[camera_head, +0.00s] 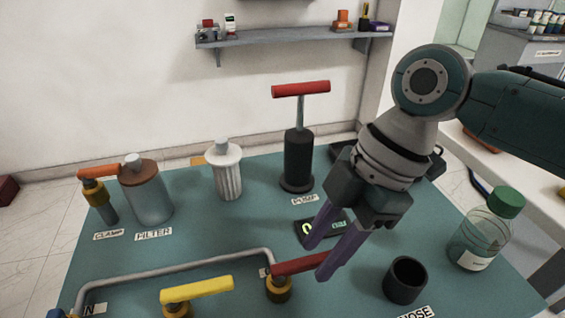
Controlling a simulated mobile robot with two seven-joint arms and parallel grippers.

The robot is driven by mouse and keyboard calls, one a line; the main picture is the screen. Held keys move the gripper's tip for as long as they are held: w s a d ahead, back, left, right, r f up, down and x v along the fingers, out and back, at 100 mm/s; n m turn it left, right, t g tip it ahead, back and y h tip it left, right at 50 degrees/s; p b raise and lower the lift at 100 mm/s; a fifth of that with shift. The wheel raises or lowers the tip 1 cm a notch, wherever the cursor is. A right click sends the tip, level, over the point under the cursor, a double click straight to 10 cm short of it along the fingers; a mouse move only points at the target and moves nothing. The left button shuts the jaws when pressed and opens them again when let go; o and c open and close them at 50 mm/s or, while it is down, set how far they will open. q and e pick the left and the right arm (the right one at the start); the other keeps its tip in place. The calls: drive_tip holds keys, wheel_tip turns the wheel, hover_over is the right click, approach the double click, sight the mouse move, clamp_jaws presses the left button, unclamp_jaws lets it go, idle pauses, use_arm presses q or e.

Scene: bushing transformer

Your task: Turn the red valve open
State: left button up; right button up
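The red valve has a red bar handle (298,265) on a brass-coloured body (279,290), at the right end of a bent grey pipe (180,268). The handle points right and slightly away from me. My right gripper (317,262) reaches down from the upper right with its two purple fingers apart. The nearer fingertip overlaps the handle's right end in the picture; the other fingertip is beyond the handle. I cannot tell whether either finger touches it. My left gripper is not in view.
A yellow-handled valve (197,289) stands left of the red one. A dark cup (405,280) and a green-capped bottle (485,230) stand at right. A red-handled pump (298,158), a white ribbed container (226,170), a filter (147,190) and an orange-topped clamp (100,195) stand behind.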

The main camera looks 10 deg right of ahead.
clamp_jaws()
idle(1.2)
